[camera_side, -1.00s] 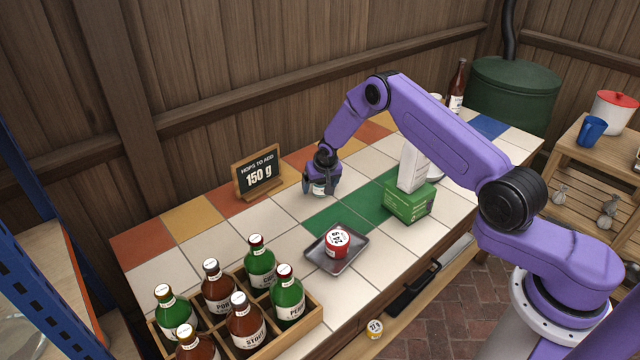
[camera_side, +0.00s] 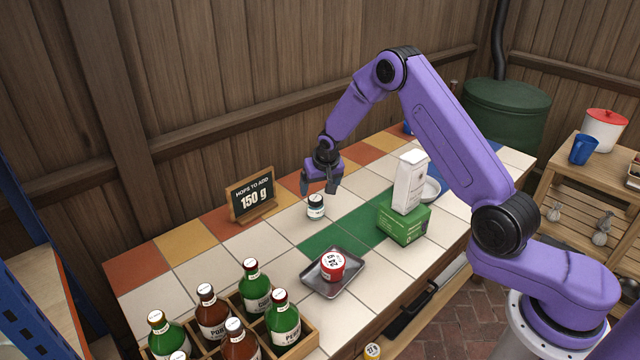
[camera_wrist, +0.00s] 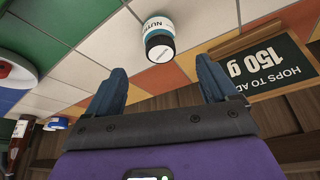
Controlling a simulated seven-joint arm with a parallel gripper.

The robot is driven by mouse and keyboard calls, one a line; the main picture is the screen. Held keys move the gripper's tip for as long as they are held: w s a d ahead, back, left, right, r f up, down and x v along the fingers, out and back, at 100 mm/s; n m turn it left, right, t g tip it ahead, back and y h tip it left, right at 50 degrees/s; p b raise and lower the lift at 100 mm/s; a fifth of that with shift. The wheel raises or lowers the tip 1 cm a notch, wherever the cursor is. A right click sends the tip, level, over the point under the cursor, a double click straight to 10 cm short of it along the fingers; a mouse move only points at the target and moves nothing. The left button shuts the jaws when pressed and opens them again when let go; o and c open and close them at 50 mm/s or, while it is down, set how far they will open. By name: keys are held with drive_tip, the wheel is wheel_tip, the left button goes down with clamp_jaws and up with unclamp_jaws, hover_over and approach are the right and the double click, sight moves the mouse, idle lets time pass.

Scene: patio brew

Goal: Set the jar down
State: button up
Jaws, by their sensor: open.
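The jar (camera_side: 316,207) is small, with a dark lid and a white and teal label. It stands upright on a white tile of the counter, near the orange tiles along the wall. It also shows in the wrist view (camera_wrist: 158,40), ahead of my fingers and apart from them. My gripper (camera_side: 319,188) is open and empty a little above the jar. In the wrist view my two fingers (camera_wrist: 160,82) are spread wide with nothing between them.
A "150 g" sign (camera_side: 251,198) stands left of the jar. A metal tray (camera_side: 312,279) holds a red-and-white tin (camera_side: 333,265). A green box (camera_side: 404,222) with a white carton (camera_side: 410,182) stands at right. A wooden crate (camera_side: 307,343) of bottles is at front left.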

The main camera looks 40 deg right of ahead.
drive_tip(key=shift+s+a+r, duration=0.1)
drive_tip(key=shift+s+r, duration=0.05)
drive_tip(key=shift+r, duration=0.25)
drive_tip(key=shift+a, duration=0.1)
drive_tip(key=s+a+r+n+g+y, duration=0.1)
drive_tip(key=s+a+r+n+y, duration=0.1)
drive_tip(key=s+a+r+n, duration=0.9)
drive_tip(key=s+d+r+n+g, duration=0.1)
drive_tip(key=s+r+n, duration=0.1)
drive_tip(key=s, duration=1.5)
drive_tip(key=s+d+r+n+g, duration=0.1)
drive_tip(key=s+r+n+g, duration=0.1)
drive_tip(key=s, duration=1.5)
drive_tip(key=shift+d+r+n, duration=0.2)
drive_tip(key=shift+r+n, duration=0.5)
drive_tip(key=shift+n, duration=0.4)
